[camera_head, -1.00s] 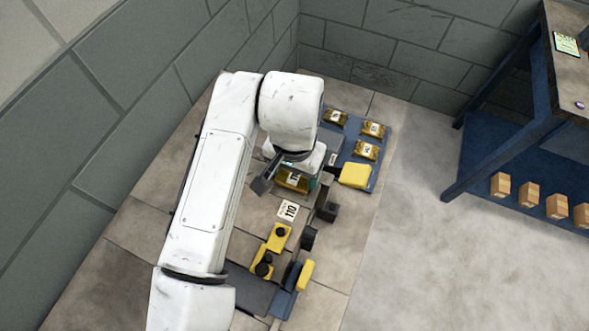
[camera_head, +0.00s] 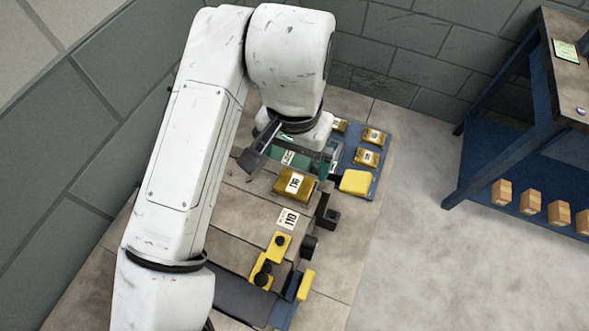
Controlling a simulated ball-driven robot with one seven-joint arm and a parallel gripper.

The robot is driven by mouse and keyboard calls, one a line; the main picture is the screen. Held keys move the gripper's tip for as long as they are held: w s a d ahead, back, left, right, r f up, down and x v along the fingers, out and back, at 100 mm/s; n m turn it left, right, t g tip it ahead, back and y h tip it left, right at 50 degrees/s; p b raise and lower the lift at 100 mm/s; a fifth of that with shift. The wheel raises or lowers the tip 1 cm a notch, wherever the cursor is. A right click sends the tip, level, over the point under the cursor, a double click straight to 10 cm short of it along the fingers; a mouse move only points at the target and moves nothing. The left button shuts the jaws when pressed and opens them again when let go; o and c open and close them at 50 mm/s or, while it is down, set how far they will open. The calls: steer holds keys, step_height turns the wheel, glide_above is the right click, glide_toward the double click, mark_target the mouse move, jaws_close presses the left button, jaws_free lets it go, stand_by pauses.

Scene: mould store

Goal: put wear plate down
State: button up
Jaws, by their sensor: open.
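A brass-coloured plate with a white label (camera_head: 295,184), which I take to be the wear plate, rests flat on the grey bench-like surface (camera_head: 240,205). It lies clear of my gripper, just below it in the picture. My gripper (camera_head: 292,160) is open and empty, its dark fingers spread to left and right. A green labelled piece (camera_head: 289,159) shows between the fingers. My arm hides the area to the left.
A blue tray (camera_head: 375,151) at right holds labelled brass-coloured packs (camera_head: 367,157) and a yellow block (camera_head: 355,182). A white number card (camera_head: 288,219) and yellow pieces with black knobs (camera_head: 262,273) lie nearer. A blue table (camera_head: 500,140) stands right; the floor between is clear.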

steer(key=shift+r, duration=1.65)
steer(key=w+d+f+t+h, duration=0.1)
steer(key=w+d+f+t, duration=0.15)
steer(key=d, duration=0.65)
steer(key=w+d+f+t+h, duration=0.15)
steer(key=w+d, duration=0.25)
steer(key=d, duration=0.5)
steer(key=s+d+f+h, duration=0.1)
steer(key=d+f, duration=0.1)
steer(key=d, duration=0.4)
steer(key=s+d+f+h, duration=0.1)
steer(key=s+d+f, duration=0.1)
steer(key=d, duration=0.3)
steer(key=s+d+f+n+g+y, duration=0.1)
steer(key=s+d+f+n, duration=0.3)
steer(key=s+f, duration=0.65)
steer(key=s+a+f+g+y, duration=0.1)
steer(key=s+a+f, duration=0.1)
steer(key=s, duration=0.4)
steer(key=s+a+f+g+y, duration=0.1)
steer(key=s+a+f+y, duration=0.1)
steer(key=s+f, duration=0.2)
steer(key=s, duration=0.3)
steer(key=shift+a+f+m, duration=0.15)
steer(key=shift+f+m, duration=0.05)
steer(key=shift+m, duration=0.1)
